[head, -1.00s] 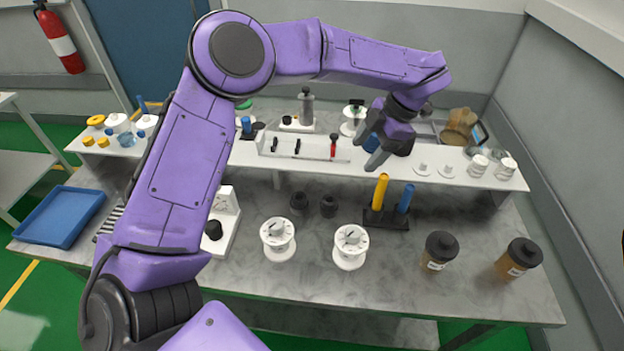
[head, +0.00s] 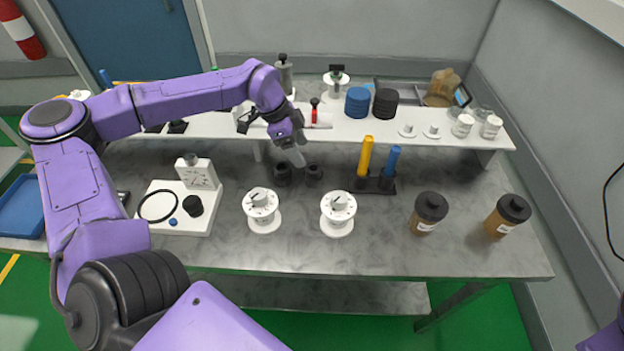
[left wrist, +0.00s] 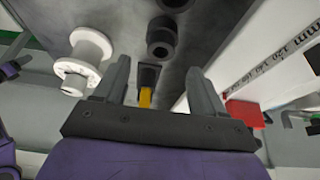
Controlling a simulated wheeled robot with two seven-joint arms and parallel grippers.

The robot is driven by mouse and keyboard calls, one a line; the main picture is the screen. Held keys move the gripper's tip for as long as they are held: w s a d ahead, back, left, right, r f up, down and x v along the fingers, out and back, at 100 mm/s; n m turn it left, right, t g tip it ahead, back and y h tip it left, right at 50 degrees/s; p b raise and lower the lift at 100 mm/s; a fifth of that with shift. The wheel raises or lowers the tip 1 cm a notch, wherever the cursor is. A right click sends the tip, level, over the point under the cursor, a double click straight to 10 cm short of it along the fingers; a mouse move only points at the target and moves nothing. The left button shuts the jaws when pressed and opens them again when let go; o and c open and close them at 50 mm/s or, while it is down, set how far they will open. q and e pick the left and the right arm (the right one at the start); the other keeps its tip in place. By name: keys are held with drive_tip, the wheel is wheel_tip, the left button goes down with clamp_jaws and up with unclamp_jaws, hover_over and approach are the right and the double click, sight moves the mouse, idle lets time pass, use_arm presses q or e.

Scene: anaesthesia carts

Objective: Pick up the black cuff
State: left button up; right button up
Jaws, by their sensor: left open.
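The black cuff (head: 385,103) looks like a ridged round roll standing on the white shelf in the head view. It is right beside a similar blue roll (head: 357,102). My left gripper (head: 296,157) is open and empty, to the left of the black cuff and lower, by the shelf's front edge. Its fingers point down toward two small black cylinders (head: 298,174) on the grey table. In the left wrist view the open fingers (left wrist: 160,85) show with nothing between them that they touch. I cannot make out the black cuff there. My right gripper is not in view.
A black stand with yellow (head: 365,156) and blue (head: 391,160) cylinders is in front of the cuff. Two white spools (head: 262,210) and two brown jars (head: 429,212) stand on the table. A red-tipped item (head: 314,111) on the shelf is close to my left gripper.

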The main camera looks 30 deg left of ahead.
sight(313, 173)
use_arm(q)
drive_tip(key=b+x, duration=0.3)
drive_tip(key=x, duration=0.1)
drive_tip(key=shift+w+f, duration=0.15)
drive_tip(key=shift+f, duration=0.25)
drive_tip(key=b+x, duration=0.5)
drive_tip(key=shift+f, duration=0.2)
drive_tip(key=shift+w+r, duration=0.1)
drive_tip(key=shift+r, duration=0.15)
drive_tip(key=c, duration=0.6)
drive_tip(key=shift+c, duration=1.2)
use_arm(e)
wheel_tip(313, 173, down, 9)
